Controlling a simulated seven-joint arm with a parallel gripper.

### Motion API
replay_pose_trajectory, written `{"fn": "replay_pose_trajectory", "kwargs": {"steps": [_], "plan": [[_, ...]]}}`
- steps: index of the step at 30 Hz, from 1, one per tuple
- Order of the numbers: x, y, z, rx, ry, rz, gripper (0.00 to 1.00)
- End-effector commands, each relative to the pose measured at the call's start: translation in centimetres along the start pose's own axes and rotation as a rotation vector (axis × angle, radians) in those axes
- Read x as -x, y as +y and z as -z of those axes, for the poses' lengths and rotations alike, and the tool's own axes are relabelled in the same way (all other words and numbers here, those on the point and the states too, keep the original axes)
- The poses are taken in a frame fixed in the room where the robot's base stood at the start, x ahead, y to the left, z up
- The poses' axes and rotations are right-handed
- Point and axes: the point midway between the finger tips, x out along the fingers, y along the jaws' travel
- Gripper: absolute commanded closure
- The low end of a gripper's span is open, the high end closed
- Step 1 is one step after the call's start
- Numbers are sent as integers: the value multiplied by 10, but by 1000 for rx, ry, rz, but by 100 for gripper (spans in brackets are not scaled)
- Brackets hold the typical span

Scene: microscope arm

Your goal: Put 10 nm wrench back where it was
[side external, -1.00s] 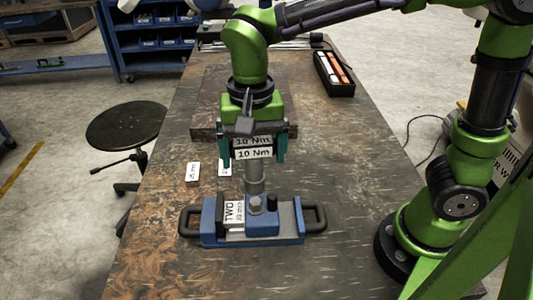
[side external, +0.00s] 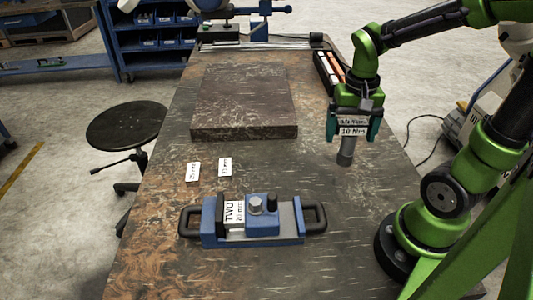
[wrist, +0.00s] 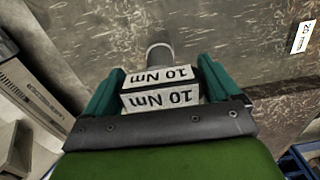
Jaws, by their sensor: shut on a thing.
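My gripper (side external: 353,128) is shut on the 10 Nm wrench (side external: 345,157), which has white "10 Nm" labels and a grey cylindrical socket end pointing down. The gripper and wrench are over the right side of the table, in front of the black tray. In the wrist view the wrench (wrist: 160,90) sits between the two teal fingers (wrist: 160,92), with its grey end showing beyond the labels. I cannot tell from the picture whether the wrench's lower end touches the table.
A blue fixture (side external: 277,237) with a bolt and a "TWO" label stands at the front. Two small white label cards (side external: 193,172) lie behind it. A dark slab (side external: 245,105) lies further back. A black tray (side external: 322,72) with orange and white items is at the back right. The table middle is clear.

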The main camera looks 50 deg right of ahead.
Motion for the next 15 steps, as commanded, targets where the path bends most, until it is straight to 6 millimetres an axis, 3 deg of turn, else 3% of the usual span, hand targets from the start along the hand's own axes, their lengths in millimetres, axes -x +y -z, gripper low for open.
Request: {"fn": "replay_pose_trajectory", "kwargs": {"steps": [15], "plan": [[-60, -1, 1, 54, 2, 0, 59]]}}
